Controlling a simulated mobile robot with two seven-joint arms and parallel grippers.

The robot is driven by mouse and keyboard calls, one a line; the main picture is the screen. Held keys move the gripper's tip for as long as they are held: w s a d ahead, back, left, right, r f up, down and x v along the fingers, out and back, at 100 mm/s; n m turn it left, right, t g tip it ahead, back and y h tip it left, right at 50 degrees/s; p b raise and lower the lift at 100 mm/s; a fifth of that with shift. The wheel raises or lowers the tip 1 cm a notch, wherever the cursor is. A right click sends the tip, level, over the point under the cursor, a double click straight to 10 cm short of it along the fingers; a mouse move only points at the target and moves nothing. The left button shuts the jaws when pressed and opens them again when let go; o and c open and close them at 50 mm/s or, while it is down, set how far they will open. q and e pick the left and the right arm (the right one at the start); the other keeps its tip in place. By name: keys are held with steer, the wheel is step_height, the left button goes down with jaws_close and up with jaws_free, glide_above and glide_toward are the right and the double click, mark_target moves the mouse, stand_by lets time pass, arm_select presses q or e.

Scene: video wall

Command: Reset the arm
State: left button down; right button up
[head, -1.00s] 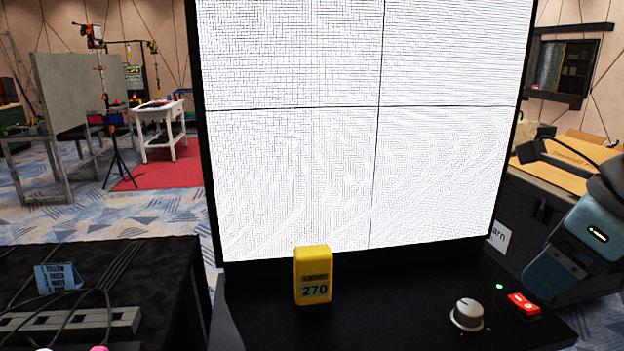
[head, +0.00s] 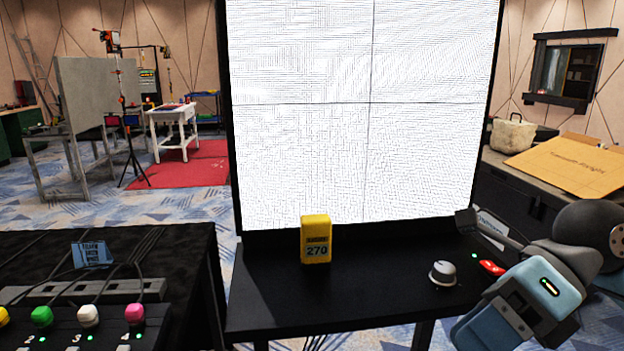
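My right arm (head: 550,285) comes in from the right, with its blue and grey links at the lower right, in front of the right end of the black table. A dark end part (head: 468,222) reaches up and left near the table's back right corner. I cannot make out its fingertips or whether the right gripper is open. My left arm and gripper are not in view. No object is seen held.
The black table (head: 262,312) bears a yellow block marked 270 (head: 316,242), a silver knob (head: 442,273) and a red switch (head: 491,267). A lit video wall (head: 320,150) stands behind.

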steer(key=a+m+y, duration=0.6)
steer(key=y, duration=0.6)
steer(key=w+d+f+m+t+h, duration=0.2)
steer(key=w+f+m+t+h, duration=0.3)
steer(key=m+t, duration=0.7)
steer(key=w+d+f+m+t+h, duration=0.2)
steer(key=f+m+t+h, duration=0.2)
steer(key=f+m+t, duration=0.7)
steer(key=s+f+m+g+h, duration=0.45)
steer(key=f+m, duration=0.25)
steer(key=f, duration=0.3)
steer(key=s+f+m+g+h, duration=0.4)
steer(key=s+f+m, duration=0.15)
steer(key=f, duration=0.35)
arm_select(q)
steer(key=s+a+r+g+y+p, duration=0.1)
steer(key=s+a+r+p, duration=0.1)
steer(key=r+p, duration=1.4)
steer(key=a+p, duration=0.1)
steer(key=p, duration=1.3)
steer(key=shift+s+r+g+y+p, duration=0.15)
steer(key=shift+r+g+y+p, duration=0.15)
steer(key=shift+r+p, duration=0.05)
arm_select(e)
steer(key=d+r+g+h, duration=0.1)
steer(key=d+r, duration=0.2)
steer(key=r, duration=1.4)
steer(key=shift+s+d+m+h, duration=0.2)
steer(key=shift+s+m+h, duration=0.15)
steer(key=shift+s, duration=0.1)
